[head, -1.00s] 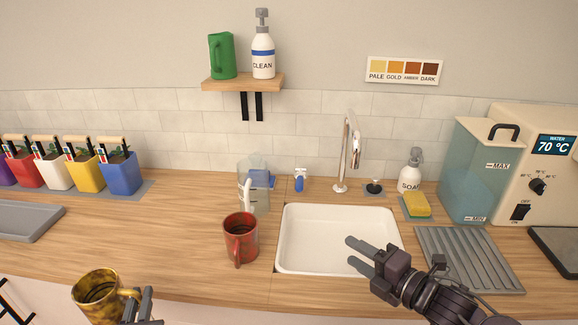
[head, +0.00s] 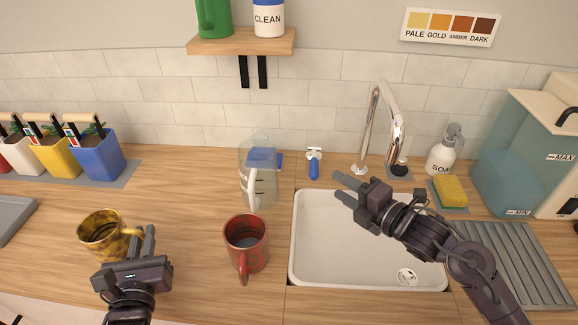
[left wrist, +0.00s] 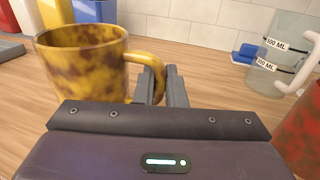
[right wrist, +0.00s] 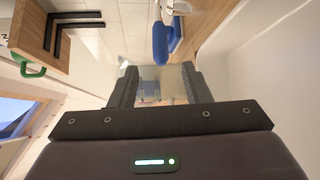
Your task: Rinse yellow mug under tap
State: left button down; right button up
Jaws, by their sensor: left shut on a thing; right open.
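The yellow mug (head: 101,236), mottled with brown, is at the left over the counter. My left gripper (head: 146,243) is shut on its handle; in the left wrist view the fingers (left wrist: 163,88) meet at the handle of the mug (left wrist: 85,62). I cannot tell whether the mug's base touches the counter. The chrome tap (head: 376,130) stands behind the white sink (head: 330,262), its spout curving forward over the basin. No water stream shows. My right gripper (head: 341,186) is open and empty over the sink's left rear part, below and left of the spout.
A red mug (head: 246,240) with dark liquid stands between the yellow mug and sink. A clear measuring jug (head: 258,180) stands behind it. A blue-handled tool (head: 314,165), soap bottle (head: 442,152), yellow sponge (head: 450,190) and grooved drainer (head: 520,262) surround the sink.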

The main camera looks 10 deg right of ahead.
aim_at(314, 171)
jog(key=p+x, duration=0.1)
jog(key=x, duration=0.8)
jog(key=shift+w+a, duration=0.15)
jog(key=shift+w, duration=0.15)
grip_shut()
